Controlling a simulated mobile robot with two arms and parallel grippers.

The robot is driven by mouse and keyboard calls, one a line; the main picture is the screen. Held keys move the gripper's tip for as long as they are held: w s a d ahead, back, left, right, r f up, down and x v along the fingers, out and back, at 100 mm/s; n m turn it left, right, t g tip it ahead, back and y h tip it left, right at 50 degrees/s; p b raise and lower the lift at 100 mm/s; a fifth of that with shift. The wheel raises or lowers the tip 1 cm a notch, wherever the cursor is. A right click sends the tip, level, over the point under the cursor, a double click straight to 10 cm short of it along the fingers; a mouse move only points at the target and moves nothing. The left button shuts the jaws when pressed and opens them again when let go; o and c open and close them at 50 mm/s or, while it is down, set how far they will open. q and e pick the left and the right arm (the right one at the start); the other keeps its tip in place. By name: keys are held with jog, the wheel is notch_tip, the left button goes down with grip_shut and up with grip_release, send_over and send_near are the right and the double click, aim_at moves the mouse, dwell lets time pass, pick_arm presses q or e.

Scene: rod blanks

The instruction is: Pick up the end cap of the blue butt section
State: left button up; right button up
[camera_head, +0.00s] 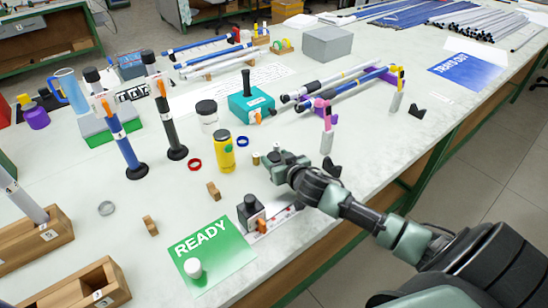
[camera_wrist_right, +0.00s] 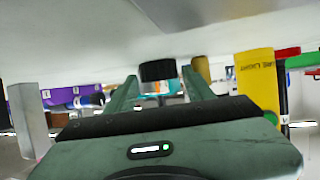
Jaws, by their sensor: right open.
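The blue butt section (camera_head: 121,142) stands upright in a round black foot at the left of the table. A short black cylinder with a pale end (camera_wrist_right: 157,71), which looks like the end cap, shows between the two fingers in the right wrist view. My right gripper (camera_head: 270,159) is open, low over the table, right of the yellow bottle (camera_head: 225,153). Its fingers (camera_wrist_right: 158,88) lie on either side of the black cylinder with gaps. In the head view the gripper largely hides that spot. My left gripper is not in view.
A small brass cylinder (camera_head: 256,159) stands beside my right gripper; it also shows in the right wrist view (camera_wrist_right: 201,69). The yellow bottle is close in the right wrist view (camera_wrist_right: 257,80). A teal box (camera_head: 251,108) and purple stand (camera_head: 326,128) are nearby. The green READY mat (camera_head: 225,262) lies in front.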

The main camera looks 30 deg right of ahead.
jog(key=c, duration=1.1)
